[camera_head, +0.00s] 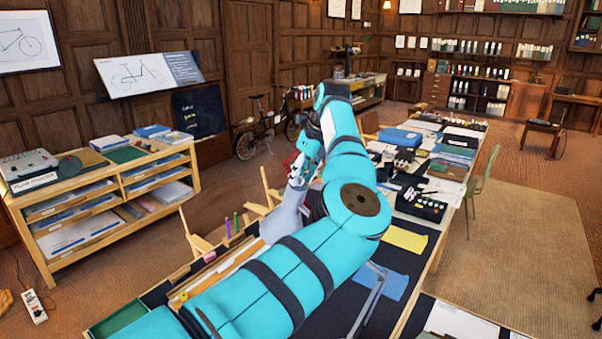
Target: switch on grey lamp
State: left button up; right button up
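My teal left arm comes in from the lower left and reaches across the long table. My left gripper (297,172) is small, partly hidden by the arm, and points down at the top of a grey cone-like shape that looks like the shade of the grey lamp (284,217). The gripper is at or touching the shade's narrow top; I cannot tell which. Its fingers are too unclear to show whether they are open. A thin grey metal bar, perhaps the lamp's arm, shows right of my arm. The lamp's switch and bulb are not visible. My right gripper is not in view.
The long table (411,262) carries a yellow sheet (405,237), a blue sheet (391,283), a black tray (419,206) and books. A wooden shelf unit (112,190) stands left, a green chair (484,180) right. A bicycle (266,132) stands behind. The right floor is largely clear.

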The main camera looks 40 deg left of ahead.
pick_arm(q)
grip_shut()
jog(key=shift+m, duration=0.3)
jog(key=shift+m+b, duration=0.7)
jog(key=shift+m, duration=0.3)
jog(key=m+b, duration=0.1)
jog(key=m, duration=0.2)
jog(key=shift+w+f, duration=0.1)
jog(key=m+b, duration=0.1)
jog(key=m, duration=0.3)
jog(key=shift+b, duration=0.3)
jog(key=shift+w+m+t+b, duration=0.1)
jog(key=shift+m+t+b, duration=0.2)
jog(key=shift+m, duration=0.9)
